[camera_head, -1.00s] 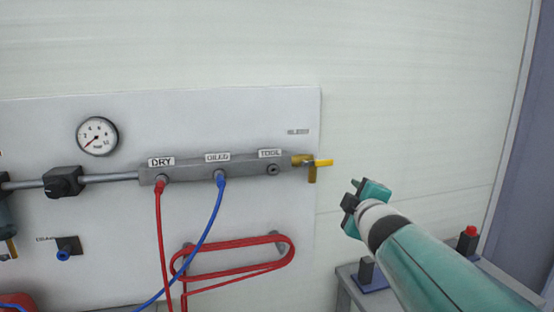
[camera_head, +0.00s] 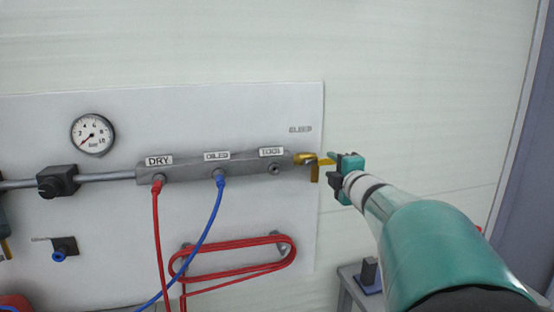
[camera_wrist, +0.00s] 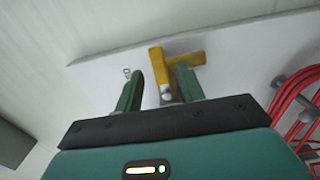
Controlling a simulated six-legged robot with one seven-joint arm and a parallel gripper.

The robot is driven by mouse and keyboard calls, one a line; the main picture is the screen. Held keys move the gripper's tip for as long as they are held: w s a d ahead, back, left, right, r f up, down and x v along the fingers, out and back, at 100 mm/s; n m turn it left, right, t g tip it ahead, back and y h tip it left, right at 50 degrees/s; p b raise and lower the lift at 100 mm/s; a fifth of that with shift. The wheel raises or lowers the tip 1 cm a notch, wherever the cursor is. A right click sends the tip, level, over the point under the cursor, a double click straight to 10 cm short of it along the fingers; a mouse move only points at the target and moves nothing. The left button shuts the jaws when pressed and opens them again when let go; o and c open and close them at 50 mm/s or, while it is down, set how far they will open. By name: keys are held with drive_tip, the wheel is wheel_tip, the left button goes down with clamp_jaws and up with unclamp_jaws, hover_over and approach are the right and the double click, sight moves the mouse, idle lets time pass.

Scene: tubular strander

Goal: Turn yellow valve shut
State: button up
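The yellow valve (camera_head: 306,159) sits at the right end of the grey manifold (camera_head: 215,168) on the wall panel. Its yellow handle points right in the head view, toward my gripper. My gripper (camera_head: 335,167) is at the handle's right end. In the wrist view the valve (camera_wrist: 185,58) lies just ahead, and its handle reaches down between the two green fingers of my gripper (camera_wrist: 158,88). The fingers are apart, with gaps showing beside the handle. Whether either finger touches it is hard to tell.
Red and blue hoses hang from the manifold. A coiled red hose (camera_head: 230,258) hangs below it and shows at right in the wrist view (camera_wrist: 296,105). A pressure gauge (camera_head: 93,134) is at upper left. A grey table (camera_head: 345,290) stands below my arm.

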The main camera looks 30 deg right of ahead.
sight(328, 162)
drive_tip(key=x, duration=0.6)
clamp_jaws()
